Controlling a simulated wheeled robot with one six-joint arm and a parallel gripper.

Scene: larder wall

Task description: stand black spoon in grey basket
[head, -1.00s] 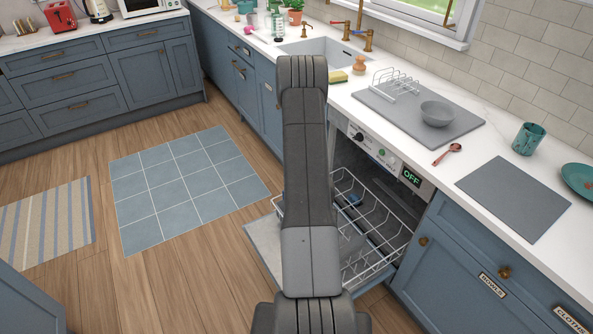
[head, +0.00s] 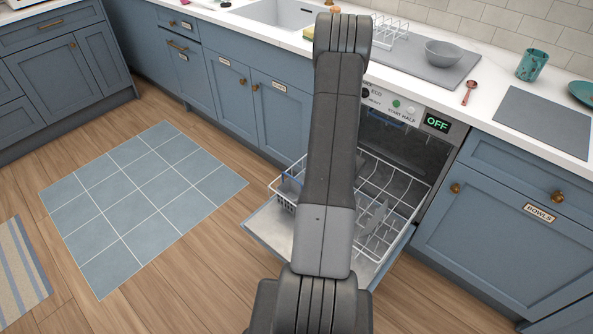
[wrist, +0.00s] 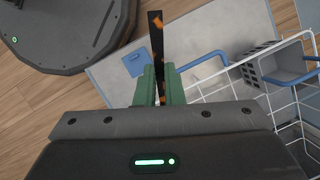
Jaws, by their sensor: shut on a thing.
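My gripper (wrist: 160,88) shows in the wrist view, its green fingers shut on the black spoon (wrist: 156,38). The spoon shows as a narrow black strip with orange glints, standing out past the fingertips over the open dishwasher door. Its lower part is hidden between the fingers. The grey basket (wrist: 253,75) is at the right of the wrist view, in the white wire rack, apart from the spoon. In the head view the grey basket (head: 290,187) sits at the rack's left front. There my arm hides the gripper and spoon.
The dishwasher door (head: 268,242) is down, with the wire rack (head: 405,203) pulled out over it. Grey plates (head: 376,217) appear to stand in the rack. The counter above holds a grey bowl (head: 445,54) and a reddish spoon (head: 470,90).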

